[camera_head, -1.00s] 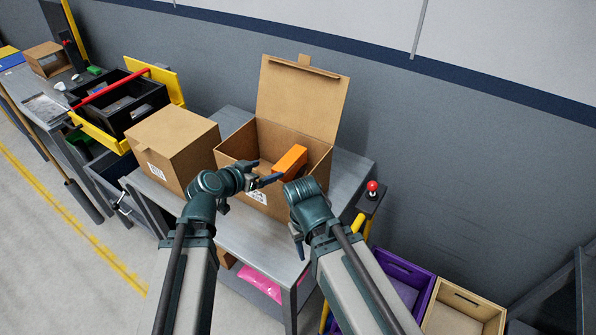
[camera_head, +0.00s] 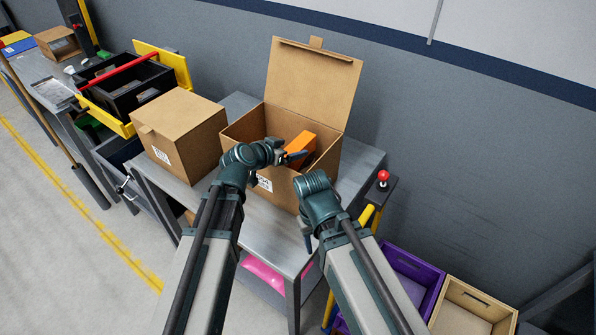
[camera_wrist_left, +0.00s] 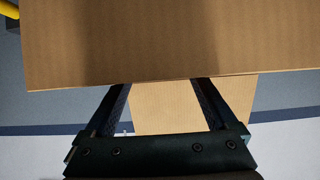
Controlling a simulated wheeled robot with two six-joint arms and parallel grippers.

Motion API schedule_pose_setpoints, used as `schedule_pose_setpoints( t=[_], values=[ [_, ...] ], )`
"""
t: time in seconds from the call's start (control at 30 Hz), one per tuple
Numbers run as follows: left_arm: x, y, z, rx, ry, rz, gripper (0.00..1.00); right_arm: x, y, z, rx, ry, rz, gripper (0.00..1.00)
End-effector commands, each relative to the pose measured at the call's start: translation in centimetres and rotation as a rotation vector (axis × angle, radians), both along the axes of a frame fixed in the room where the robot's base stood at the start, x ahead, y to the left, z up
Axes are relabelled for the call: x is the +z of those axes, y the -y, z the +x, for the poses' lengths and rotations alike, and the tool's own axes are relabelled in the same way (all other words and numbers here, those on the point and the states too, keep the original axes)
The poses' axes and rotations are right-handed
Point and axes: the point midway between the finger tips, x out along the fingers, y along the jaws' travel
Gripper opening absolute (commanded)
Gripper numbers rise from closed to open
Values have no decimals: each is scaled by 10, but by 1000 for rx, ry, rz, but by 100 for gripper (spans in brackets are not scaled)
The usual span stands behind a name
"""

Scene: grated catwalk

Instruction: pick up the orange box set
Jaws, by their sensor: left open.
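The orange box set (camera_head: 301,144) stands inside the open cardboard box (camera_head: 237,131), near its right side. Its lower part is hidden by the box and my left gripper. My left gripper (camera_head: 298,156) is open at the front rim of the cardboard box, in front of the orange box set in the head view. In the left wrist view the open fingers (camera_wrist_left: 165,95) show against cardboard, with nothing seen between them but brown board behind. My right arm reaches to the box's front right corner; its fingers are not clearly seen.
The box's lid (camera_head: 312,80) stands raised at the back. A closed cardboard box (camera_head: 180,125) is on the left of the grey table (camera_head: 358,165). A red-knobbed post (camera_head: 382,178) stands at right, with purple (camera_head: 410,270) and wooden (camera_head: 478,300) crates below.

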Motion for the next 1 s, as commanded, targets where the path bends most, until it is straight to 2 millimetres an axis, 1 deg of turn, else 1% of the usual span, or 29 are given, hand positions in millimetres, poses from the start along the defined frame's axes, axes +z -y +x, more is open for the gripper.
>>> schedule_pose_setpoints(
  t=[0.27, 0.5, 0.6, 0.83, 0.87, 1.0],
  values=[
    [-5, 4, 7, 0, 0, 0, 91, -5, 0, 0, 0, 0, 0, 50],
    [-24, 17, 32, -1, 0, 0, 91, -24, 0, 0, 0, 0, 0, 50],
    [-28, 24, 40, -1, 0, 0, 91, -28, 0, 0, 0, 0, 0, 50],
    [-27, 25, 40, 0, -1, -1, 91, -27, 0, 0, 0, 0, 0, 50],
    [-27, 25, 40, 0, -1, -1, 90, -27, 0, 0, 0, 0, 0, 50],
    [-27, 25, 40, 0, 0, 0, 64, -27, 0, 0, 0, 0, 0, 50]
  ],
)
